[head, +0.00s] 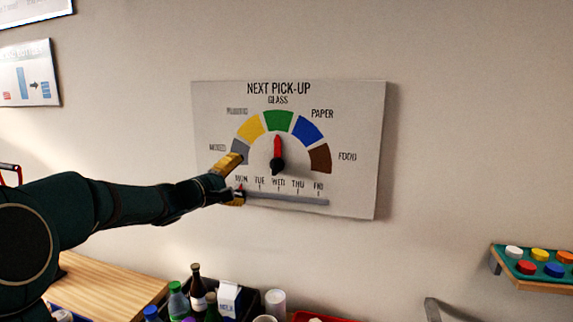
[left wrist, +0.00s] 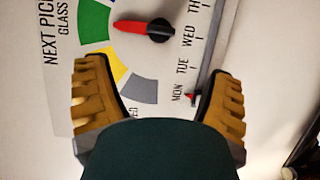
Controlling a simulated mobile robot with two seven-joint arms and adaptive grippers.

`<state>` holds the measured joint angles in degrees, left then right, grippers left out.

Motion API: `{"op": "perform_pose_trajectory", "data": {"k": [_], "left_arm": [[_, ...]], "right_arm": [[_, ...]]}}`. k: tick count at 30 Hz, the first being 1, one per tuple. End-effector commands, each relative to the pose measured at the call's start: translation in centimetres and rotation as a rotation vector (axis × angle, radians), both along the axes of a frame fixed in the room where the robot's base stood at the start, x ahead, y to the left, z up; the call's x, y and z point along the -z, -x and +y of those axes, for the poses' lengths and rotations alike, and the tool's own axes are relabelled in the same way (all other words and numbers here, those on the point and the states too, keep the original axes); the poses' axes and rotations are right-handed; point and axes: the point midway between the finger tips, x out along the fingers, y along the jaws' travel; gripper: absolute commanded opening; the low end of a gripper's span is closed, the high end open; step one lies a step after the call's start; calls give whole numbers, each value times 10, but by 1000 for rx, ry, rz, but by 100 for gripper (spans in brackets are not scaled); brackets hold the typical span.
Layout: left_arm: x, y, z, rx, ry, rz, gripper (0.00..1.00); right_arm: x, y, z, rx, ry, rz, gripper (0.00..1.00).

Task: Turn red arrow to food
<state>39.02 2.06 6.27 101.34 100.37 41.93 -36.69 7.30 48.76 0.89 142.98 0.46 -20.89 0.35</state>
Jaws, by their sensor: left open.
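The red arrow (head: 278,147) sits on a black knob on the white "NEXT PICK-UP" board (head: 355,195) and points straight up at the green GLASS segment (head: 279,120). The brown FOOD segment (head: 320,158) is at the right end of the dial. My left gripper (head: 235,178) is open and empty at the board's left side, near MIXED and MON, left of the arrow. In the left wrist view the red arrow (left wrist: 131,27) lies beyond the open fingers (left wrist: 160,95), apart from them. A small red slider marker (left wrist: 192,97) is at MON between the fingers. My right gripper is not in view.
A green shelf with coloured caps (head: 535,266) is at right. The wall right of the board is clear.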

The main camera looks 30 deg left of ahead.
Motion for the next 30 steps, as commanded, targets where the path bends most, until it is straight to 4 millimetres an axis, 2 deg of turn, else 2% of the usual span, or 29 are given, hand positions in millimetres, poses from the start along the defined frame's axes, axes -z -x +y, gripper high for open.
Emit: {"op": "perform_pose_trajectory", "data": {"k": [4,7,21,25,30], "left_arm": [[-1,-9,-2,2,1,-2,83],[-1,-23,-4,3,2,-1,83],[-1,-111,-18,3,4,1,83],[-1,-126,-20,2,3,1,83],[0,-135,-22,2,2,0,83]], "right_arm": [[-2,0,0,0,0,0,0],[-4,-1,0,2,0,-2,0],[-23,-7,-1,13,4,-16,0],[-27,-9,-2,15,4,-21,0],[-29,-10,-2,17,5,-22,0]]}}
